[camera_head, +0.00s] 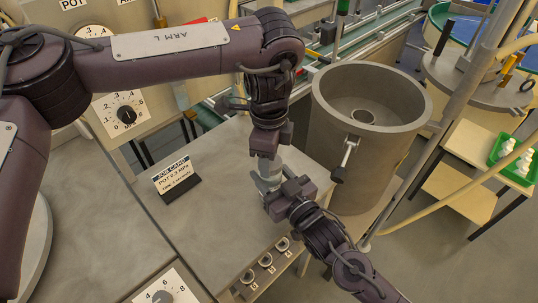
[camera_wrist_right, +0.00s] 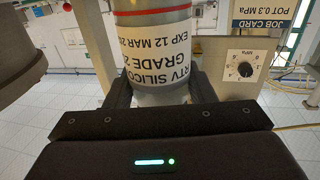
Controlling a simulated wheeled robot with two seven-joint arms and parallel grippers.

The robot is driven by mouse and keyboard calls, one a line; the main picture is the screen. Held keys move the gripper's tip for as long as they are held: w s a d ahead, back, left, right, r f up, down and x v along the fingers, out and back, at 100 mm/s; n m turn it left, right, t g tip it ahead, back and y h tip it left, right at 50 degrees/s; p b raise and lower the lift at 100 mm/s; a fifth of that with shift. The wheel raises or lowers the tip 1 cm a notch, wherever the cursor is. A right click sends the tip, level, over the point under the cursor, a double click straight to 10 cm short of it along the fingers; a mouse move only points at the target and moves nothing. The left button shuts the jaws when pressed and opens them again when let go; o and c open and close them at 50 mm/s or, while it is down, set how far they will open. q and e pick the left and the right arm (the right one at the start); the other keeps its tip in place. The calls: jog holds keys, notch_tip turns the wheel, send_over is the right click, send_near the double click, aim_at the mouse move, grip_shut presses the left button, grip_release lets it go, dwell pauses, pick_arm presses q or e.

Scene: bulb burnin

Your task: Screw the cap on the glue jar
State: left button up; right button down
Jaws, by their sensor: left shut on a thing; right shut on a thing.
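The glue jar (camera_head: 269,174) is a pale grey cylinder held above the worktop. In the right wrist view the jar (camera_wrist_right: 156,55) has a white label with black RTV silicone text and a red band. My right gripper (camera_head: 278,194) is shut around the jar's body, with a dark finger on each side in the wrist view. My left gripper (camera_head: 267,152) points down from above and is shut at the jar's top end. The cap cannot be made out; the left fingers hide that end, so I cannot tell how the cap sits.
A job card stand (camera_head: 176,177) is on the worktop (camera_head: 210,215), left of the grippers. A large grey open pot (camera_head: 325,130) stands close on the right, with a clamp on its side. Several small labelled holders (camera_head: 266,262) line the front edge.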

pick_arm(q)
jog(key=m, duration=0.6)
jog(key=shift+w+m, duration=0.1)
jog(key=shift+m, duration=0.3)
jog(key=m, duration=1)
jog(key=shift+d, duration=0.15)
jog(key=m, duration=0.5)
jog(key=o, duration=1)
notch_tip(320, 180, up, 12)
jog(key=shift+f, duration=0.1)
